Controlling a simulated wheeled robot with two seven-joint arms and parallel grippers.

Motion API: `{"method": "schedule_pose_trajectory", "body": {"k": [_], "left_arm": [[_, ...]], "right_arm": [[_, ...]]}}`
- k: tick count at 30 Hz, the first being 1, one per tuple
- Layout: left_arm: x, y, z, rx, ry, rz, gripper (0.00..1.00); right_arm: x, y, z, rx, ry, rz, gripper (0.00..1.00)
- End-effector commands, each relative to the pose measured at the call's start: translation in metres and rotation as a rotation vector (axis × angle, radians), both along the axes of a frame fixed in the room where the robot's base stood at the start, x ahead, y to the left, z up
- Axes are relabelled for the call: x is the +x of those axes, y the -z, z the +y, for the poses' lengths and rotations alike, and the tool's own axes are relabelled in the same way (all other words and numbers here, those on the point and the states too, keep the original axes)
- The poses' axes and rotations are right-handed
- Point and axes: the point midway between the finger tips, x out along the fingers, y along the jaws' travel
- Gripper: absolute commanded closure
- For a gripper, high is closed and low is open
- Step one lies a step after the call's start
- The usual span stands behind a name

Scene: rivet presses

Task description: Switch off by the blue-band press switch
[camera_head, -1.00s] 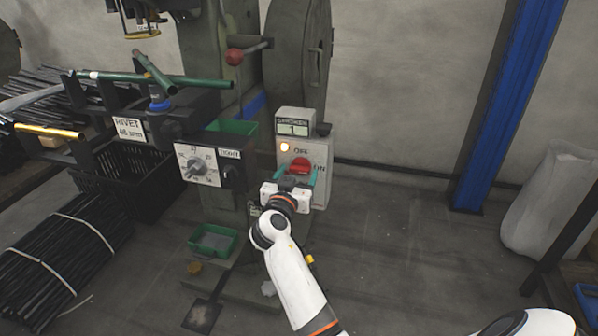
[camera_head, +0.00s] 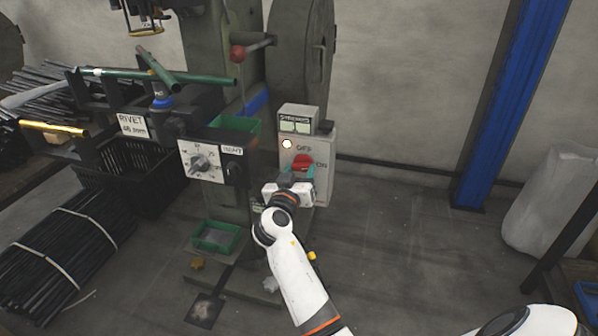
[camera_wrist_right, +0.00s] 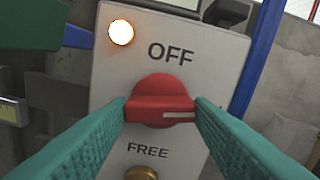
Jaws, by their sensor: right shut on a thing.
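The switch box (camera_head: 322,185) is a pale grey panel on the right side of the press (camera_head: 222,60), which has a blue band (camera_head: 257,103). Its red rotary knob (camera_wrist_right: 160,100) lies between OFF above and FREE below in the right wrist view. The knob's white mark points right. ON shows on the right in the head view. My right gripper (camera_head: 301,177) is shut on the knob, with a teal finger on each side (camera_wrist_right: 161,112). A round lamp (camera_wrist_right: 121,32) glows at the panel's upper left. My left gripper is not in view.
A dial panel (camera_head: 201,162) and a green bin (camera_head: 216,237) are left of my right arm. A black rod bundle (camera_head: 62,245) lies on the floor at left. A blue post (camera_head: 508,105) stands at right, with open floor before it.

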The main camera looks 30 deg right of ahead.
Motion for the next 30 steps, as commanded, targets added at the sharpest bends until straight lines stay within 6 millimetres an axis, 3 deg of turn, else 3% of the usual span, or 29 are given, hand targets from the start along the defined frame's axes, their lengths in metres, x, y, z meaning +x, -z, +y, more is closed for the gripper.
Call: {"method": "schedule_pose_trajectory", "body": {"k": [12, 23, 30], "left_arm": [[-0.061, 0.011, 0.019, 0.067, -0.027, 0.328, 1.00], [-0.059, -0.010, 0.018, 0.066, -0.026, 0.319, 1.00], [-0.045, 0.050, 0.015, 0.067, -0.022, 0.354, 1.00]], "right_arm": [[0.000, -0.004, 0.000, -0.258, -0.001, 0.296, 0.76], [0.001, -0.005, 0.000, -0.481, -0.001, 0.556, 0.76], [0.001, -0.006, 0.000, -0.628, 0.000, 0.727, 0.76]]}}
